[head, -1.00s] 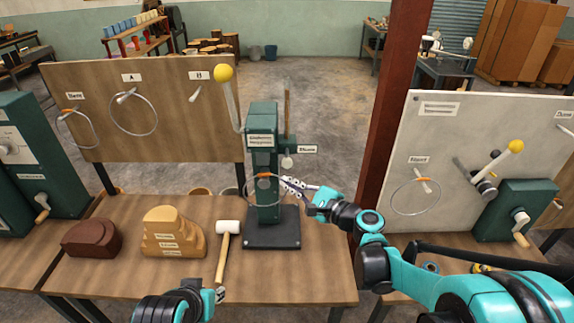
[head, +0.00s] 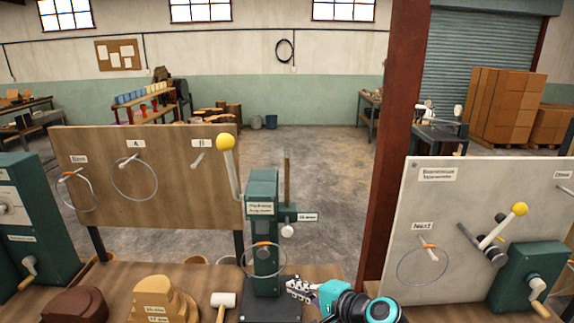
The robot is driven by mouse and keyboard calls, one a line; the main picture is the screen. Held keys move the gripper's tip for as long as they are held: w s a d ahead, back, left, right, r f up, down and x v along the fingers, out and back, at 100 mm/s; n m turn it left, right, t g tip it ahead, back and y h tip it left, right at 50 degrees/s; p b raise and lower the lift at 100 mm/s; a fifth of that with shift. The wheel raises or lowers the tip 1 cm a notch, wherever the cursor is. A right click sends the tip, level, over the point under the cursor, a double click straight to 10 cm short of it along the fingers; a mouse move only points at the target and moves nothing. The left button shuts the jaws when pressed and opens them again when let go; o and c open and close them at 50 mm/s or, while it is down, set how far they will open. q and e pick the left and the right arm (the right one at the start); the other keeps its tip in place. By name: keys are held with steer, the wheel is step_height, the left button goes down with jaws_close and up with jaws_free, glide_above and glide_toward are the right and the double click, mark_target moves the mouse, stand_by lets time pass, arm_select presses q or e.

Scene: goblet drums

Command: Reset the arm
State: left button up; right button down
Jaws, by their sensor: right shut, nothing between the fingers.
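My right gripper (head: 300,289) is low in the head view, just right of the base of the green press-like machine (head: 263,225). It is shut and empty. Its teal and black wrist comes in from the bottom edge. A metal ring with an orange grip (head: 263,243) hangs at the front of the machine's column, apart from the fingers as far as I can tell. My left gripper is out of the view.
A wooden board (head: 110,185) with rings on pegs stands left. A white board (head: 450,220) with a ring and a yellow-knobbed lever (head: 502,226) stands right of the red post (head: 385,130). A mallet (head: 223,300) and wooden blocks (head: 160,300) lie on the table.

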steer(key=s+d+f+n+g+h+b, duration=0.1)
steer(key=s+d+f+n+h, duration=0.3)
steer(key=s, duration=0.5)
steer(key=s+d+f+n+g+h+b, duration=0.1)
steer(key=s+d+f+n+h+b, duration=0.2)
steer(key=s+d, duration=0.7)
step_height(320, 180, down, 5)
steer(key=d+n+h, duration=0.1)
steer(key=n+h, duration=0.1)
steer(key=n, duration=0.2)
steer(key=shift+d+f+g, duration=0.15)
steer(key=shift+d+g, duration=0.1)
steer(key=shift+g, duration=0.05)
